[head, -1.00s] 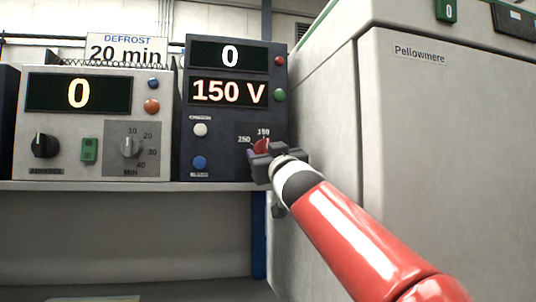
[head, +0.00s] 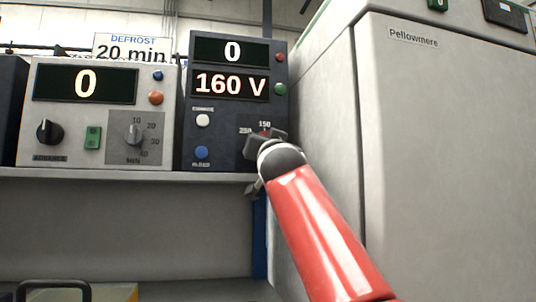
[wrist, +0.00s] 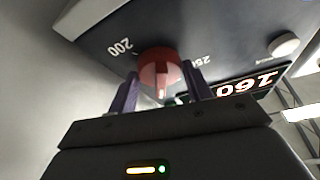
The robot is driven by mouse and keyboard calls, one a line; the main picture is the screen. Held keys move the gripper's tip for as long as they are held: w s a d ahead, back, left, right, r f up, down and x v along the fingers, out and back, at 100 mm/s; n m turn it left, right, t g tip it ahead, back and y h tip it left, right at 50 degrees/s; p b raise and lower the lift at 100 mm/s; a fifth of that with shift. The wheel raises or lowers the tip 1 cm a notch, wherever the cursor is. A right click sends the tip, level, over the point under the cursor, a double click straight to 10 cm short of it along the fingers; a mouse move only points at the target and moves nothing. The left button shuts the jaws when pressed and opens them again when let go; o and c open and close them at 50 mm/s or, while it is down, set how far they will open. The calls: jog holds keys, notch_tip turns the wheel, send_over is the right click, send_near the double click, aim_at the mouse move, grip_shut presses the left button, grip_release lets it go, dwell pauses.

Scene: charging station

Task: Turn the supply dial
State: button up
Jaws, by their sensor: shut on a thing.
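The supply dial is a red knob, seen between my fingers in the wrist view (wrist: 160,68), with a pale pointer mark and the number 200 printed beside it. In the head view my gripper (head: 265,140) covers most of the dial at the lower right of the dark supply panel (head: 225,140). My gripper, also in the wrist view (wrist: 160,88), has a finger on each side of the knob and is shut on it. The panel's lower display (head: 230,84) reads 160 V and its upper display (head: 232,51) reads 0.
A light timer unit (head: 72,122) with black and grey knobs stands left on the same shelf (head: 120,174). A DEFROST 20 min sign (head: 132,47) is behind it. A large pale Pellowmere cabinet (head: 450,150) stands close on the right.

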jog(key=shift+m, duration=0.5)
jog(key=o, duration=1)
jog(key=shift+c, duration=0.2)
jog(key=b+v, duration=0.6)
jog(key=v, duration=0.2)
jog(key=shift+a, duration=0.1)
